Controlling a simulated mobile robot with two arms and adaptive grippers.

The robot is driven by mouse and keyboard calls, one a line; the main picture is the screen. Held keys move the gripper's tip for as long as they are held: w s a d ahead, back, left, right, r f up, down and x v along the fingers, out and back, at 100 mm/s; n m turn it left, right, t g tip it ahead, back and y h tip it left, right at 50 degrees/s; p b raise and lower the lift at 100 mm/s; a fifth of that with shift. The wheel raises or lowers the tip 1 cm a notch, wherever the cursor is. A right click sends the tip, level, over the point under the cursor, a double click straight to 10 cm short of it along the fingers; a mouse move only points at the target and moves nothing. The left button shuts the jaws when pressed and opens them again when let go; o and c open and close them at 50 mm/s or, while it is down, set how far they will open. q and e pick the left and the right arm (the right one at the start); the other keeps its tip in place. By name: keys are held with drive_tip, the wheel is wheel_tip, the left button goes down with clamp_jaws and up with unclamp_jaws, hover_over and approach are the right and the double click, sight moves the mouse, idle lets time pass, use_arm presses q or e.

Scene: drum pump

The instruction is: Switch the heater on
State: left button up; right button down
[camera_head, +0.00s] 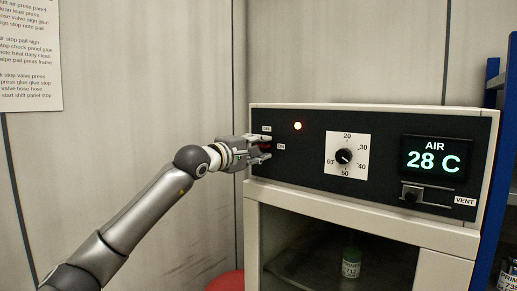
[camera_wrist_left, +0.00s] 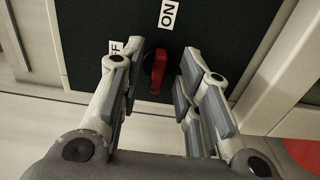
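The heater is a pale cabinet (camera_head: 345,206) with a black front panel (camera_head: 310,150). My left gripper (camera_head: 264,149) is at the panel's left end, over the switch. In the left wrist view, the red switch lever (camera_wrist_left: 158,70) lies between the open fingers (camera_wrist_left: 158,75), nearer the left finger. The ON label (camera_wrist_left: 168,14) is beyond the lever; the OFF label (camera_wrist_left: 115,47) is partly hidden by the left finger. Contact cannot be told. My right gripper is not in view.
A dial (camera_head: 344,156) sits mid-panel, and a VENT slider (camera_head: 411,195) below the display. A green bottle (camera_head: 351,262) stands inside the cabinet. A red object (camera_head: 227,281) is on the floor left of it. A blue rack (camera_head: 492,150) stands at right.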

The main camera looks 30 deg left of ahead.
use_arm(q)
drive_tip(key=s, duration=1.2)
drive_tip(key=shift+a, duration=0.45)
